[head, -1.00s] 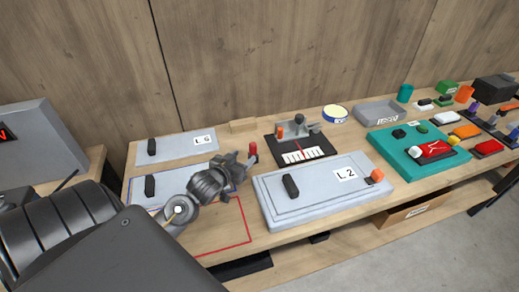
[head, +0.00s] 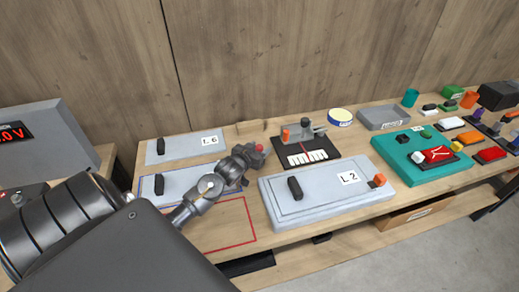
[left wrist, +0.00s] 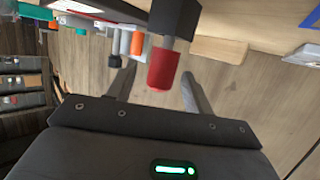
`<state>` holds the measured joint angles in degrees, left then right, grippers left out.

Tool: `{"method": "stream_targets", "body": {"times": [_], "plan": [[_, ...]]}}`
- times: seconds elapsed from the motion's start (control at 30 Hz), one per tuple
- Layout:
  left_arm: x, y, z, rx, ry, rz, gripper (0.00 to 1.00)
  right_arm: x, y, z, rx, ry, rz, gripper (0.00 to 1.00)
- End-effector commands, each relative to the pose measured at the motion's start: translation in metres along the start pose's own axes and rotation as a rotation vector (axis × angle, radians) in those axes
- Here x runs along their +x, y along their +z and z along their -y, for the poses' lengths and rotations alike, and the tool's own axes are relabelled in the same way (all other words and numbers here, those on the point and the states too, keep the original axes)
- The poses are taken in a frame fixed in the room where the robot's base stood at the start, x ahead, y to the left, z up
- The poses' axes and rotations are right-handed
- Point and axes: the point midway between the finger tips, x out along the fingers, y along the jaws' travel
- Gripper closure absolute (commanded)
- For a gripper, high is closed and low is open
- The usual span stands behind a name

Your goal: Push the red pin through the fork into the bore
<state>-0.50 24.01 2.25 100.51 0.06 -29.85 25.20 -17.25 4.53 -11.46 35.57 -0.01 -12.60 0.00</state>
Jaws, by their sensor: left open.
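The red pin (head: 259,148) shows its red end right at the tip of my left gripper (head: 246,157), above the table. In the left wrist view the red pin (left wrist: 163,70) has a red cap below a dark block-like part. The cap shows between the two spread fingers of my left gripper (left wrist: 157,78), with gaps on both sides. The gripper is open and not closed on it. I cannot make out the fork or the bore; the gripper may hide them. My right gripper is not in view.
A black-based fixture (head: 318,154) with an orange peg and grey parts stands beyond the gripper. A grey panel marked L2 (head: 325,202) lies to its front right, a panel marked L6 (head: 184,149) behind left. A red outlined area (head: 225,232) in front is bare.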

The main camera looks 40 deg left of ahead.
Motion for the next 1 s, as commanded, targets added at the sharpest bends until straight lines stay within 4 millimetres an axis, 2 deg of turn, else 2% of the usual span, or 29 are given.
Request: {"method": "stream_targets", "body": {"times": [0.1, 0.33, 0.7, 1.0], "plan": [[0.0079, -0.0002, 0.0002, 0.0, -0.001, 0.0, 0.48, -0.002, 0.0001, -0.0002, 0.0, 0.0, 0.0, 0.45], [0.009, 0.0008, 0.0001, 0.0, -0.001, 0.0, 0.48, -0.0015, 0.0004, -0.0006, -0.001, 0.001, 0.001, 0.45], [0.0087, 0.0008, 0.0, 0.0, -0.001, 0.0, 0.96, -0.0015, 0.0005, -0.001, -0.001, 0.001, 0.001, 0.45], [0.0081, -0.0013, 0.0001, 0.0, -0.001, 0.0, 0.96, -0.0036, 0.0002, -0.0011, -0.001, 0.001, 0.001, 0.45]]}}
